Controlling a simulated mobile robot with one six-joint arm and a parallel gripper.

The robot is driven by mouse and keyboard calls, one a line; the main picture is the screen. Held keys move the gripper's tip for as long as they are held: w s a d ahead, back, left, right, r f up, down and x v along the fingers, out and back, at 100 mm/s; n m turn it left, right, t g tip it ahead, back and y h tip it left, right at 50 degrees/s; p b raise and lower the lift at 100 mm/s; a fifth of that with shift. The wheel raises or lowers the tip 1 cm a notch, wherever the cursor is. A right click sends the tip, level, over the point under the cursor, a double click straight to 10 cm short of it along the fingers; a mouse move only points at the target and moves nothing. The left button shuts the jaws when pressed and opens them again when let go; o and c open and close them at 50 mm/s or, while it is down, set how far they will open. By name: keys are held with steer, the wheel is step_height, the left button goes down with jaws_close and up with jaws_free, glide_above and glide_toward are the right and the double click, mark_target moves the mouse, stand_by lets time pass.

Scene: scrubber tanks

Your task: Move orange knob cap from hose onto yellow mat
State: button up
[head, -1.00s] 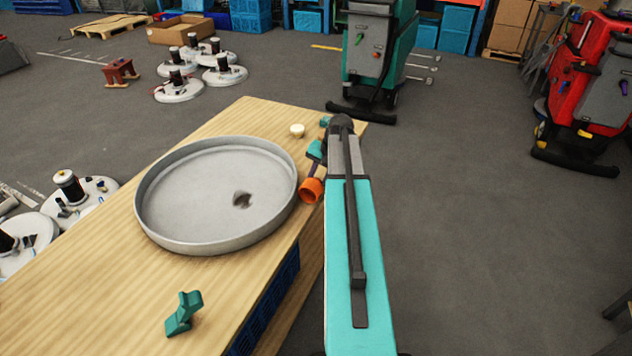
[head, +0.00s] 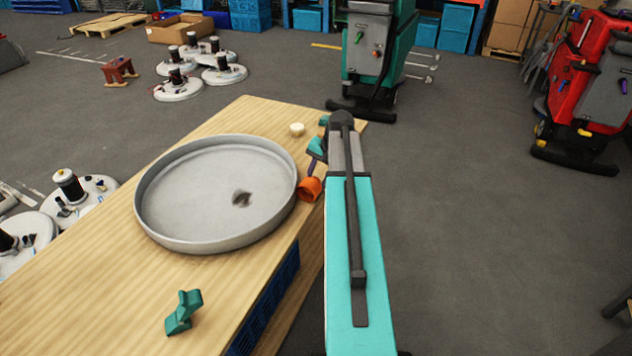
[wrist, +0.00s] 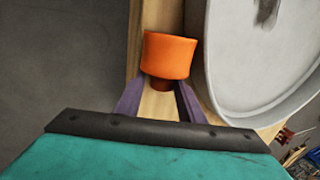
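The orange knob cap (head: 309,188) is at the right edge of the wooden table, close beside the round grey pan. In the wrist view the cap (wrist: 168,55) shows a wide cup and a darker narrow neck pointing toward my gripper. My gripper (wrist: 160,90) has its two purple fingers spread, one to each side of the neck, with wood visible between them. In the head view my gripper (head: 316,160) is just beyond the cap, partly hidden by my arm. I see no hose at the cap and no yellow mat.
The round grey pan (head: 170,235) with a dark spot fills much of the wooden table (head: 80,290). A green piece (head: 183,312) lies at the near side and a small cream disc (head: 297,129) at the far side. Bare table lies at the near left.

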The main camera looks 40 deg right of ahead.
steer(key=b+v, duration=0.1)
steer(key=v, duration=1)
steer(key=shift+r, duration=0.15)
steer(key=shift+o, duration=0.4)
steer(key=s+d+t+y, duration=0.1)
steer(key=s+d+t, duration=0.1)
steer(key=s+t, duration=0.3)
steer(key=shift+s+d+f+y+p, duration=0.2)
steer(key=shift+s+f+y+p, duration=0.15)
steer(key=shift+s, duration=0.35)
stand_by(0.3)
steer(key=p, duration=0.1)
glide_toward(318, 179)
step_height(318, 179, down, 3)
steer(key=w, duration=0.3)
steer(key=shift+a, duration=0.55)
